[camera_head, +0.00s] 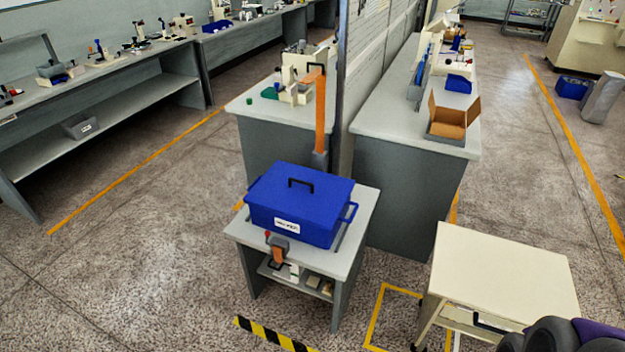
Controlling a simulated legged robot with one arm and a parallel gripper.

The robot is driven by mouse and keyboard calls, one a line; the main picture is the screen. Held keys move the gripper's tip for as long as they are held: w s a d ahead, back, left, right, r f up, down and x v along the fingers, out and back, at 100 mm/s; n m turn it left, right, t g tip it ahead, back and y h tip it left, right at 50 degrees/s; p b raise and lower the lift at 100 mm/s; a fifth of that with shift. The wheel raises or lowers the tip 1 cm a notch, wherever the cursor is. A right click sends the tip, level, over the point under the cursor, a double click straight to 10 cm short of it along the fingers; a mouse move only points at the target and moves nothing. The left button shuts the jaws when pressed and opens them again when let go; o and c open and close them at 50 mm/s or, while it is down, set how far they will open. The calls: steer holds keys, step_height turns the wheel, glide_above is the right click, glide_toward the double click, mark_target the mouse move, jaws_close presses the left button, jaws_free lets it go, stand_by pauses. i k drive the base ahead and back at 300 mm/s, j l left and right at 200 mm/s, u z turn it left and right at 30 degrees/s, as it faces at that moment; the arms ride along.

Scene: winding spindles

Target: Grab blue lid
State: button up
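The blue lid (325,188) with a black handle on top closes a blue box (295,222). The box has a white label on its front and a side handle at the right. It stands on a small grey table (352,212) in the middle of the view. The lid lies flat, and nothing touches its handle. My gripper cannot be made out in this view.
Grey benches (408,125) with equipment stand behind and at the left. A cream cart (500,270) stands front right. A dark rounded object (560,336), unclear, fills the lower right corner. Open floor (150,270) lies at left; a small orange-and-grey device (279,250) is at the table's front.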

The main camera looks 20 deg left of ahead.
mark_target(316, 198)
steer(key=i+j+u, duration=0.1)
steer(key=u, duration=0.45)
steer(key=i+j+u, duration=0.1)
steer(key=i+u, duration=0.2)
steer(key=i, duration=0.4)
steer(key=i+u, duration=0.35)
steer(key=i, duration=0.35)
